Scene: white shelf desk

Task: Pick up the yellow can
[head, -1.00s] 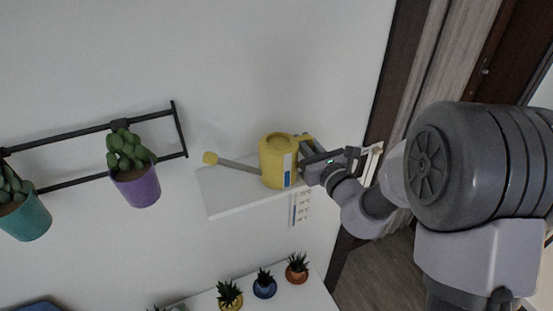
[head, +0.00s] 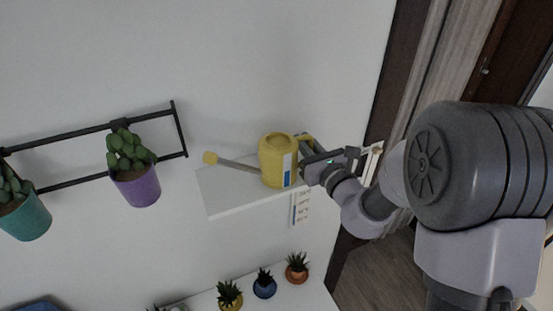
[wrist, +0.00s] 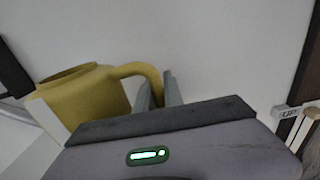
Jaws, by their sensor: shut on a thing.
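The yellow can (head: 274,162) is a watering can with a grey spout that ends in a yellow head, pointing left. It is upright at the white wall shelf (head: 222,202); I cannot tell whether its base touches the shelf. My gripper (head: 305,146) is at the can's right side, shut on its handle. In the wrist view the can (wrist: 88,98) is at the left, and its handle arches right to the two grey fingers of my gripper (wrist: 160,92). The lower part of the can is hidden there by my gripper's body.
A purple pot (head: 137,187) and a teal pot (head: 25,217) with plants hang on a black wall rail (head: 85,127) at the left. Several small potted plants stand on a lower white surface (head: 312,298). A small white printed strip (head: 301,208) is below the shelf's right end.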

